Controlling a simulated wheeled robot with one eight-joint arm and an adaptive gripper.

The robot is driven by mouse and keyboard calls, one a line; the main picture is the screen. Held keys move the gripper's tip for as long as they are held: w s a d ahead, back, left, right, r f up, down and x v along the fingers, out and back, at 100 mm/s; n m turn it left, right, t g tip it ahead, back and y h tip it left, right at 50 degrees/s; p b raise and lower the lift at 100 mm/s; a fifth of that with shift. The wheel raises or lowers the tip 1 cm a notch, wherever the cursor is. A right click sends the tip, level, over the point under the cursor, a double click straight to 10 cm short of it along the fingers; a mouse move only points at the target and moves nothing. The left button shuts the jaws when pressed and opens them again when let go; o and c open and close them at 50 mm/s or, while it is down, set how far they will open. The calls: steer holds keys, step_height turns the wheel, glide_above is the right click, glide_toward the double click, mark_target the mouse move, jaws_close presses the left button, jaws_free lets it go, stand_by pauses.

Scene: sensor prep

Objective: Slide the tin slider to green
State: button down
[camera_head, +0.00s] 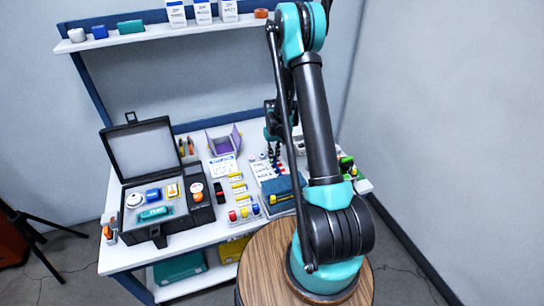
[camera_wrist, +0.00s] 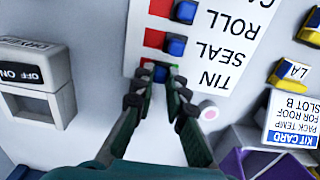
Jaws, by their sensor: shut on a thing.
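The tin slider (camera_wrist: 160,73) is a blue knob in the lowest slot of a white card (camera_wrist: 215,70), whose TIN, SEAL and ROLL labels read upside down in the wrist view. Red shows to the left of the knob and a thin bit of green to its right. My gripper (camera_wrist: 158,82) is shut on the tin slider, one fingertip on either side. The seal slider (camera_wrist: 175,45) and roll slider (camera_wrist: 185,11) are blue knobs with red to their left. In the head view the card (camera_head: 262,170) lies on the bench, below my arm.
An on/off box (camera_wrist: 35,80) stands left of the card in the wrist view. A purple holder (camera_wrist: 265,150) and kit card (camera_wrist: 292,120) are at lower right. In the head view an open black case (camera_head: 150,238) stands on the bench's left.

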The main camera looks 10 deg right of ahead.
steer(key=shift+w+d, duration=0.2)
steer(key=shift+d, duration=0.8)
steer(key=c, duration=1.5)
jaws_free()
steer(key=shift+c, duration=0.2)
steer(key=shift+r, duration=0.1)
step_height(320, 180, up, 12)
steer(key=s+r+m+t, duration=0.1)
steer(key=s+r, duration=0.3)
steer(key=s, duration=0.4)
steer(key=s+r+t, duration=0.1)
steer(key=s+r, duration=0.4)
steer(key=s, duration=0.2)
steer(key=s+f+m+t, duration=0.1)
steer(key=s+t, duration=0.1)
steer(key=s, duration=1.3)
steer(key=shift+s+a+f, duration=0.15)
steer(key=shift+s+a, duration=0.05)
steer(key=shift+a, duration=0.05)
